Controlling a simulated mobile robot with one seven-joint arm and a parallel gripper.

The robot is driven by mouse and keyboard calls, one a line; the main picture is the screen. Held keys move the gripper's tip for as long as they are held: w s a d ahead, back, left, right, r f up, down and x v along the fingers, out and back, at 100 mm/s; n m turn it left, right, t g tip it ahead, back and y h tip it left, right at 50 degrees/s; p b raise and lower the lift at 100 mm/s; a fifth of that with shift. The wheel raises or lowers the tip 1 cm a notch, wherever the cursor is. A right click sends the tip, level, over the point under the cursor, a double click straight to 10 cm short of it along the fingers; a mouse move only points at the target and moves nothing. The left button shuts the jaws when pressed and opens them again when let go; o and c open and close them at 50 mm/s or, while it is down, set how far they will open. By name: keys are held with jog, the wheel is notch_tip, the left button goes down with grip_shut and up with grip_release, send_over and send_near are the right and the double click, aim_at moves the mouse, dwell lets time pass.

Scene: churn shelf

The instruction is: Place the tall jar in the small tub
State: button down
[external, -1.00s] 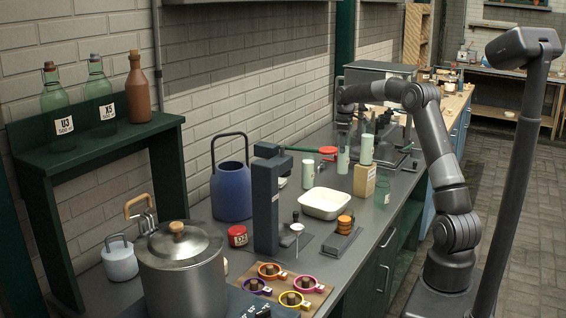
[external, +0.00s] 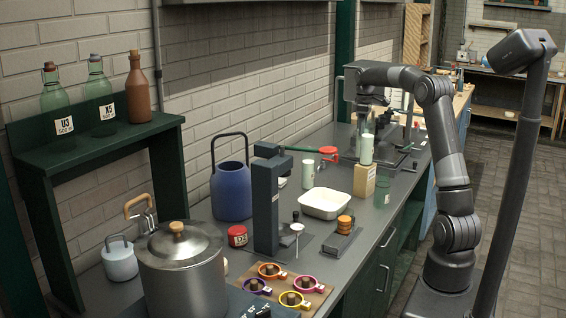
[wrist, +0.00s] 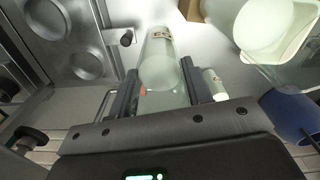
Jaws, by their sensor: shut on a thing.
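The tall jar (wrist: 160,62) is a clear glass cylinder with pale contents and a label. In the wrist view it stands between the two fingers of my gripper (wrist: 160,82), which is shut on it. The small tub (external: 325,203) is a shallow cream rectangular tub nearer the camera, apart from my gripper. It also shows at the upper right of the wrist view (wrist: 302,48).
A blue bucket (external: 231,190) stands further left.

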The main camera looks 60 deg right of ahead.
jog(key=w+a, duration=0.4)
jog(key=a, duration=0.5)
jog(key=w+a, duration=0.4)
jog(key=a, duration=0.5)
jog(key=a+f+m, duration=0.2)
jog(key=a+f, duration=0.1)
jog(key=a, duration=2)
jog(key=s+d+r+n, duration=0.1)
jog(key=s+d+n, duration=0.1)
jog(key=s+d, duration=0.6)
jog(key=s+d+r+n, duration=0.2)
jog(key=s+d, duration=0.3)
jog(key=d, duration=0.8)
jog(key=w+a+f, duration=0.8)
jog(key=f, duration=0.3)
jog(key=shift+a+f, duration=0.15)
jog(key=shift+a, duration=0.15)
jog(key=shift+f, duration=0.15)
jog(key=c, duration=0.7)
grip_release()
